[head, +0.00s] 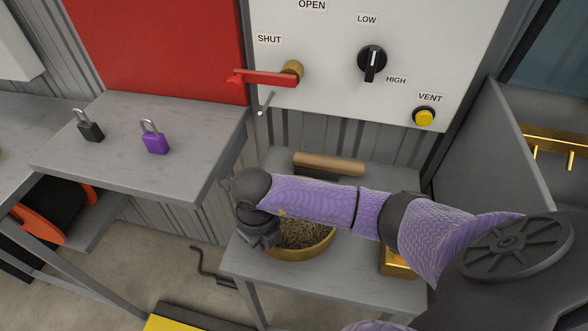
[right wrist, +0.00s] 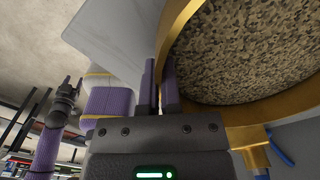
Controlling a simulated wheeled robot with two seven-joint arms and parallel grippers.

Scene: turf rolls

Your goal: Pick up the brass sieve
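The brass sieve (head: 306,252) is a round gold pan with a brown speckled inside, over the small grey table below the panel. My right forearm and gripper hide part of it in the head view. My right gripper (head: 262,240) points down at its left edge. In the right wrist view, the fingers (right wrist: 160,88) are close together with the rim of the sieve (right wrist: 182,35) between them, one finger inside and one outside. I cannot tell whether the sieve is clear of the table. My left gripper (right wrist: 66,92) shows only small and dark in the right wrist view.
A wooden-topped block (head: 328,164) lies behind the sieve and a brass block (head: 396,262) to its right. A black padlock (head: 89,128) and a purple padlock (head: 154,138) stand on the left table (head: 110,170). The white panel (head: 330,50) has a red lever (head: 265,78).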

